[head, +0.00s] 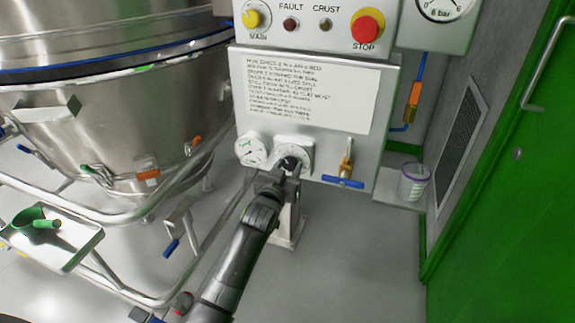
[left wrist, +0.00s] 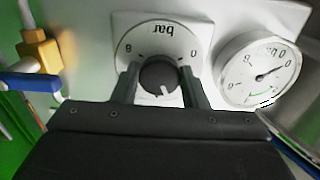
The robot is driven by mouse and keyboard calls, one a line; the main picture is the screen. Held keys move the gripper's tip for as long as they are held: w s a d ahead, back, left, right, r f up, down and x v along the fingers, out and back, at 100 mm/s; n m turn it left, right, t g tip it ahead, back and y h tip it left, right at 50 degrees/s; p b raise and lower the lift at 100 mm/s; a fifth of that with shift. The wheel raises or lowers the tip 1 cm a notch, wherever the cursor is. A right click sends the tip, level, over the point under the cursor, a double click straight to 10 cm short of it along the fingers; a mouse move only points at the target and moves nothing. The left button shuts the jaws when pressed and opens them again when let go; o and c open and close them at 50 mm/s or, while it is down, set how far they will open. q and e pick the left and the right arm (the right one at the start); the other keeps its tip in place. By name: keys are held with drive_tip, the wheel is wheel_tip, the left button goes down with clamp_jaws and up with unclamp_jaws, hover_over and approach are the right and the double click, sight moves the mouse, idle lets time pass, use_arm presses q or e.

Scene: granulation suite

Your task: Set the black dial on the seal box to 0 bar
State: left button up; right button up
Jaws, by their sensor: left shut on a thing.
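The seal box (head: 381,88) is a pale panel with printed text on its front. Its black dial (left wrist: 159,75) sits on a round white plate (left wrist: 187,40) marked bar, with 0 at the right in the upside-down left wrist view. The white pointer line points down and slightly right there, between the end marks, away from 0. My left gripper (head: 284,172) is shut on the dial, one finger on each side; it also shows in the left wrist view (left wrist: 160,82). The round gauge (head: 251,149) beside it has its needle near 0. My right gripper is not in view.
A blue-handled valve (head: 343,181) is right of the dial. A red STOP button (head: 367,27) and yellow MAIN knob (head: 254,16) are above. A steel vessel (head: 110,110) with rails stands left, a white tub (head: 414,182) and green door (head: 520,190) right.

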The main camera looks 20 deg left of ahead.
use_arm(q)
drive_tip(key=n, duration=0.3)
drive_tip(key=shift+n, duration=0.3)
drive_tip(key=n, duration=0.4)
drive_tip(key=shift+d+n, duration=0.1)
drive_tip(key=shift+n, duration=0.2)
drive_tip(key=n, duration=0.3)
drive_tip(key=shift+n, duration=0.3)
drive_tip(key=n, duration=0.2)
drive_tip(key=shift+n+b, duration=0.3)
drive_tip(key=shift+n, duration=2)
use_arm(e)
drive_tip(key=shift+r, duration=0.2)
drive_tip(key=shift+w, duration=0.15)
